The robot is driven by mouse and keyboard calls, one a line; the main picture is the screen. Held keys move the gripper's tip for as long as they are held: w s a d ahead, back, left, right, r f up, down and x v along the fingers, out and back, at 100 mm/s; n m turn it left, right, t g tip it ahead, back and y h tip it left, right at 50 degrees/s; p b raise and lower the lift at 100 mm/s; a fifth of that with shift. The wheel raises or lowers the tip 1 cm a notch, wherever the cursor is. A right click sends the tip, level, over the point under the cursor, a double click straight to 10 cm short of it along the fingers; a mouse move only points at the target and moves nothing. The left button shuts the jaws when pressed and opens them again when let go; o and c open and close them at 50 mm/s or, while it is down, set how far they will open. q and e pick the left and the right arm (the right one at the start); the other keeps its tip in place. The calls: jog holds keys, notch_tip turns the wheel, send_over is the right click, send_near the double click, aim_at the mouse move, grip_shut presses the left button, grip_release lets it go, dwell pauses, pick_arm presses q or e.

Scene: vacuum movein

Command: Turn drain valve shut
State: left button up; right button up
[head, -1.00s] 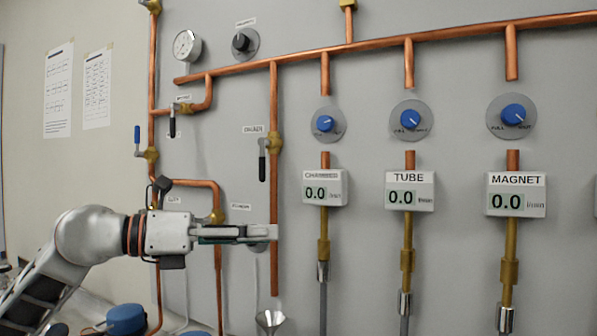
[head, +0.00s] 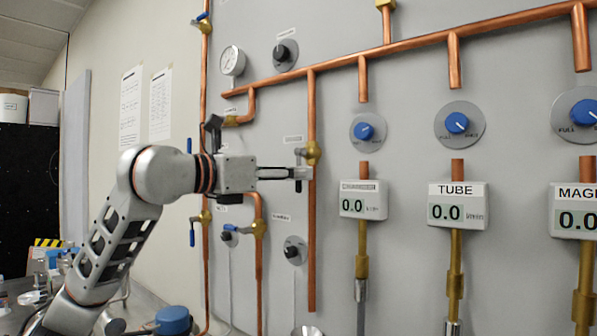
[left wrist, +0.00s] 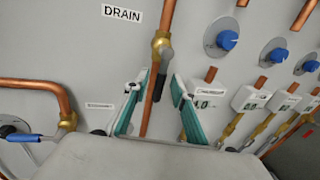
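The drain valve is a brass body (head: 313,152) on a vertical copper pipe, below a small label. In the left wrist view the label reads DRAIN (left wrist: 122,13), and the valve's dark lever (left wrist: 158,86) hangs straight down along the pipe. My left gripper (head: 302,173) is at the lever, just below the valve body. In the left wrist view its green-padded fingers (left wrist: 161,84) are apart, one on each side of the lever and pipe, with gaps showing. My right gripper is not in view.
The chamber flow display (head: 363,200) and its blue knob (head: 368,131) are close to the right. A blue-levered valve (head: 205,216) and another brass valve (head: 259,228) are at lower left. A pressure gauge (head: 232,61) is above. A funnel (head: 307,331) is below the pipe.

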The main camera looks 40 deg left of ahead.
pick_arm(q)
jog(key=shift+x, duration=0.9)
grip_shut()
jog(key=shift+a, duration=0.1)
